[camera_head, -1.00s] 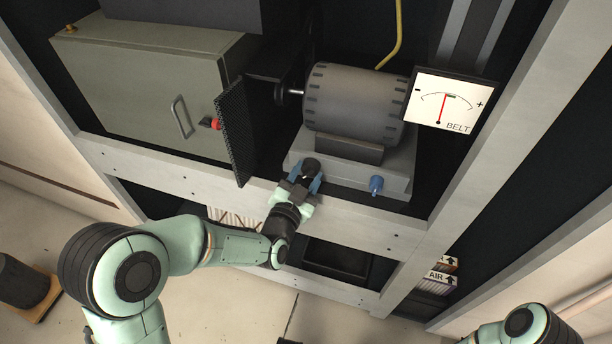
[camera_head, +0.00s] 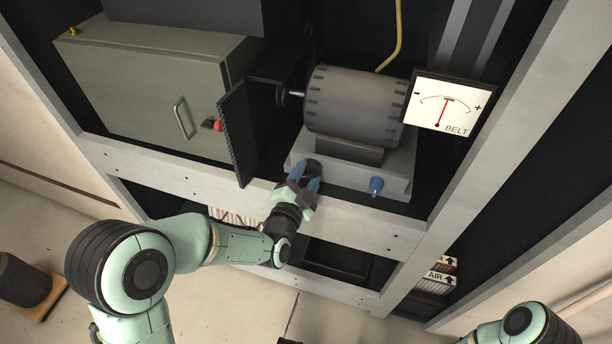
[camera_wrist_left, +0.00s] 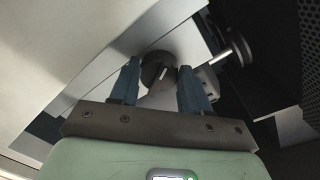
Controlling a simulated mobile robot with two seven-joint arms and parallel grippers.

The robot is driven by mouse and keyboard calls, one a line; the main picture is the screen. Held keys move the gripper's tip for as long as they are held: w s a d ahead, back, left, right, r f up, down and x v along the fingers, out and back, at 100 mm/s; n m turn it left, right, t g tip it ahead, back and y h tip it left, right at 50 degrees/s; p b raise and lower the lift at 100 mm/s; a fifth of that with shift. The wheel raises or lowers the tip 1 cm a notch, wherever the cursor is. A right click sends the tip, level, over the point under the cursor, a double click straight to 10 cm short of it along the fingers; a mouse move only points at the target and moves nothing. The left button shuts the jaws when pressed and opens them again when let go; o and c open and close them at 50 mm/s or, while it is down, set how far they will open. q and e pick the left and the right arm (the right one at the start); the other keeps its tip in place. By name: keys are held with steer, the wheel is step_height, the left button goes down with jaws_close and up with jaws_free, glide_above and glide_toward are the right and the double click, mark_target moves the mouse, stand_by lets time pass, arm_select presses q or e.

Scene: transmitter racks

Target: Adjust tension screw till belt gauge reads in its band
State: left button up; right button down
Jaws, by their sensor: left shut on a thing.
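The belt gauge (camera_head: 462,115) is a white dial at the right of the motor in the head view. Its red needle points almost straight up, its tip at or just by the left part of the small green band. The tension screw (camera_head: 312,167) has a dark round head at the front left of the motor base. My left gripper (camera_head: 306,182) is shut on it. In the left wrist view the dark screw head (camera_wrist_left: 158,72), with a pale mark, sits between the two blue fingers. My right gripper is not in view; only part of its arm shows.
A black mesh guard (camera_head: 237,132) stands left of the gripper. A pale frame beam (camera_head: 365,228) runs below. A grey cabinet (camera_head: 150,90) is at the left.

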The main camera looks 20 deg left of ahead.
arm_select(q)
steer(key=o, duration=1.1)
steer(key=shift+w, duration=0.1)
steer(key=shift+c, duration=0.2)
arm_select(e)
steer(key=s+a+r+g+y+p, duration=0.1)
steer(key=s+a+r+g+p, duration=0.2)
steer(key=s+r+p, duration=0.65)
arm_select(q)
steer(key=s+a+p, duration=0.1)
steer(key=s+p, duration=0.8)
steer(key=s, duration=0.4)
steer(key=shift+s+r, duration=0.15)
steer(key=shift+r, duration=0.15)
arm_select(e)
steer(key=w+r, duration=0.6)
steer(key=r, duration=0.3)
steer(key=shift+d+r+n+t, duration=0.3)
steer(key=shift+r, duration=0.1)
